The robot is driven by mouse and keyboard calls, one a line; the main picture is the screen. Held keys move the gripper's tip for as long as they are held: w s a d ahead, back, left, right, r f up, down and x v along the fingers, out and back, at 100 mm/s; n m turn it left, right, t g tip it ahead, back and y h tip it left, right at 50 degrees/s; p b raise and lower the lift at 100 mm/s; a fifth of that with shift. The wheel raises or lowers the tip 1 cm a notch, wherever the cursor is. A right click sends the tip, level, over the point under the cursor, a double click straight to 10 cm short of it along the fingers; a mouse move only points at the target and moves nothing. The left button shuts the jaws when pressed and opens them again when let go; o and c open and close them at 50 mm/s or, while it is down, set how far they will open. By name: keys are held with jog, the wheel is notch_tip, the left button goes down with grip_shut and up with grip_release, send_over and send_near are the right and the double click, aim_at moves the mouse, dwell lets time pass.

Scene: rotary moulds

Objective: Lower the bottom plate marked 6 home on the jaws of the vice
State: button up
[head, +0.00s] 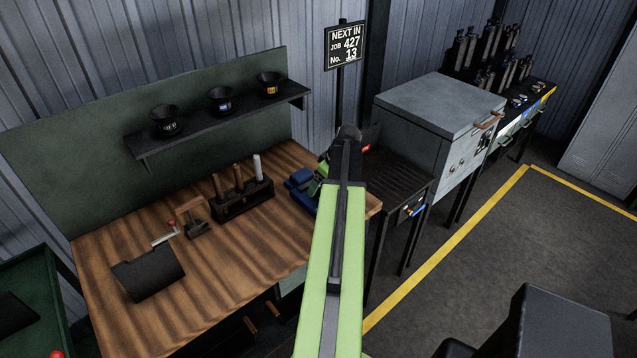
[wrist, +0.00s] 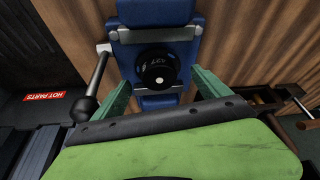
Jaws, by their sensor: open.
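The blue vice (wrist: 155,13) fills the upper middle of the wrist view, with grey jaw strips across it and a bar handle at its left. A round black part (wrist: 157,68) with pale marks sits over the jaws. The marks look like 427, and I cannot make out a 6. My gripper (wrist: 160,80) is open, with one green finger on each side of the round part. Whether the fingers touch it I cannot tell. In the head view the vice (head: 301,182) stands at the bench's right end, partly hidden by my arm.
The wooden bench (head: 110,252) carries a tool rack (head: 243,199), a small clamp-like device (head: 193,229) and a dark curved sheet (head: 148,273). A shelf (head: 222,123) behind holds three black cups. A dark slatted table (head: 402,172) and a grey oven-like box (head: 436,110) stand right of the bench.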

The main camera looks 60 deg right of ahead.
jog(key=p+v, duration=1.2)
jog(key=v, duration=0.2)
jog(key=shift+r, duration=0.25)
jog(key=shift+s, duration=0.1)
notch_tip(320, 180, up, 7)
jog(key=p, duration=0.7)
